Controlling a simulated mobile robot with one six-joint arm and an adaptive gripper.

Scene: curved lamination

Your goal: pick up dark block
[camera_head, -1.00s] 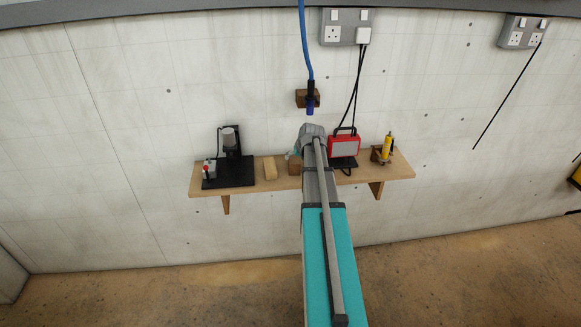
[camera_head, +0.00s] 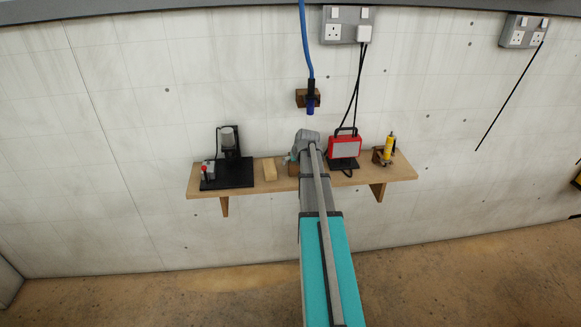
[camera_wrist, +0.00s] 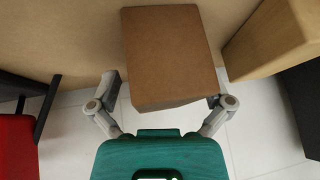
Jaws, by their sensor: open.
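The dark block (camera_wrist: 170,55) is a plain brown box in the wrist view. It lies on the wooden shelf, and its near end sits between the two fingers of my gripper (camera_wrist: 165,95). The fingers are open, one on each side, with a small gap visible on the left; contact on the right is hard to tell. In the head view the dark block (camera_head: 293,169) shows only partly, behind my arm.
A lighter block (camera_wrist: 275,40) stands close to the right in the wrist view; it is also on the shelf (camera_head: 235,190) in the head view (camera_head: 270,169). A red lamp (camera_head: 345,147), a black-based machine (camera_head: 230,172) and a yellow tool (camera_head: 389,148) share the shelf. A blue hose (camera_head: 305,45) hangs above.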

